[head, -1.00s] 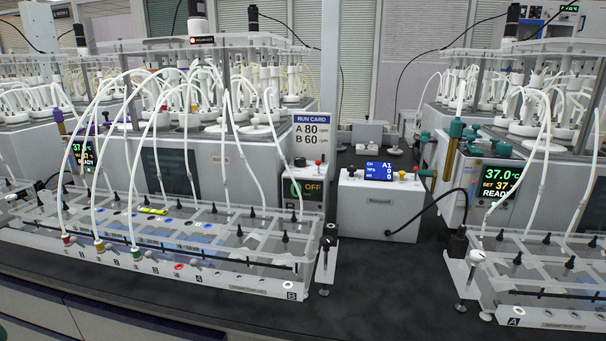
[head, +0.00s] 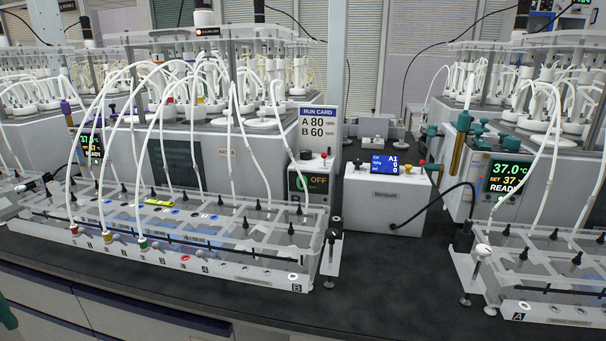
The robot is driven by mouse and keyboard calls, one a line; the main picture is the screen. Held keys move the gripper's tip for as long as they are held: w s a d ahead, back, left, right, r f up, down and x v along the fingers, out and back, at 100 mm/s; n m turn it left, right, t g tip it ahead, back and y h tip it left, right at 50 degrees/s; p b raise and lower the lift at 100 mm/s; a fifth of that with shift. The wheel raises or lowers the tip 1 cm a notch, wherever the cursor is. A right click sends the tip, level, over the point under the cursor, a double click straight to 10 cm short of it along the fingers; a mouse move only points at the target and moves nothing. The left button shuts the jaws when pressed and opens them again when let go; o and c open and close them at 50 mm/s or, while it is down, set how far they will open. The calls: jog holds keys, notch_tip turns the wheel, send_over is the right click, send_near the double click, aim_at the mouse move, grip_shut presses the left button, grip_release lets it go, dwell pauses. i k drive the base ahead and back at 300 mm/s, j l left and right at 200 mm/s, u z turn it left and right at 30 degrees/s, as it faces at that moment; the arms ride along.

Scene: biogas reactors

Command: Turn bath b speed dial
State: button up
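The bath B control box (head: 311,183) stands at the right end of the left bath, in the middle of the head view. I cannot tell which part is the speed dial. A run card (head: 318,121) behind the box reads A 80 rpm and B 60 rpm. The rack of bath B (head: 295,287) carries the letter B at its front right corner. My gripper is not in view.
A white instrument (head: 385,205) with a blue screen stands right of the box, its black cable running to the right. The rack marked A (head: 518,317) is at the lower right. White tubes arch over the left rack. The dark bench (head: 375,285) between the racks is clear.

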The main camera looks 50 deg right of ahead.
aim_at(304, 154)
jog(key=k+l+z, duration=0.1)
jog(key=l, duration=0.25)
jog(key=k+l+z, duration=0.15)
jog(key=k+l, duration=0.2)
jog(key=k+l+z, duration=0.1)
jog(key=l, duration=0.3)
jog(key=k, duration=0.05)
